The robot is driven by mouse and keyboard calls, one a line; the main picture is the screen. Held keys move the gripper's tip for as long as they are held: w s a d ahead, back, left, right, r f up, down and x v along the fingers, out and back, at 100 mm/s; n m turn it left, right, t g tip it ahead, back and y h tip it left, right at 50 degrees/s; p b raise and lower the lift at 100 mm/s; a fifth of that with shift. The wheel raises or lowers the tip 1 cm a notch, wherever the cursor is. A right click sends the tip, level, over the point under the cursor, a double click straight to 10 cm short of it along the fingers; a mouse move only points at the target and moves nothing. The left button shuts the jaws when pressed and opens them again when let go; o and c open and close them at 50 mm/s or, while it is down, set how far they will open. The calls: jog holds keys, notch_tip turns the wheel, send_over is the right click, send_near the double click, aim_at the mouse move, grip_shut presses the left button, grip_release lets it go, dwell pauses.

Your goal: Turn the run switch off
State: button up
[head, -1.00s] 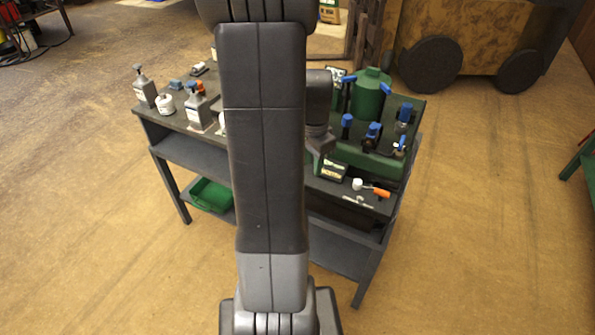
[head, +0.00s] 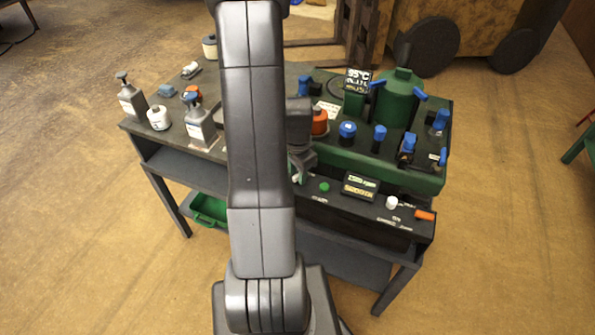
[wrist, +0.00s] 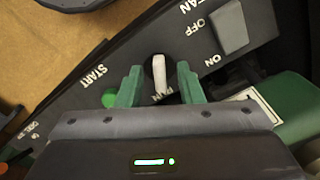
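The run switch, a white lever (wrist: 159,72) on a round black base, stands on the dark control panel in the wrist view. The lettering beside it is partly hidden. My gripper (wrist: 160,86) has two green fingers, one on each side of the lever, with a visible gap on both sides. It is open and not closed on anything. Words reading OFF and ON show to the right of the lever. In the head view my gripper is mostly hidden behind my arm, low at the panel's left end.
A green start button (wrist: 109,98) lies just left of the fingers; it also shows in the head view (head: 324,187). A grey square switch (wrist: 229,28) is at upper right. Blue-handled valves (head: 380,133) and a green tank (head: 398,98) stand behind the panel. Bottles (head: 198,122) stand at left.

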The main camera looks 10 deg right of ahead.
jog(key=shift+c, duration=0.4)
grip_shut()
jog(key=shift+n, duration=0.3)
jog(key=n+b, duration=0.2)
jog(key=n, duration=0.3)
jog(key=shift+d+n, duration=0.1)
jog(key=shift+n, duration=0.2)
jog(key=n+b, duration=0.1)
jog(key=n, duration=0.4)
jog(key=shift+d+n+b, duration=0.1)
jog(key=shift+n+b, duration=0.2)
jog(key=shift+n, duration=0.1)
jog(key=shift+o, duration=0.4)
grip_release()
jog(key=shift+s, duration=0.1)
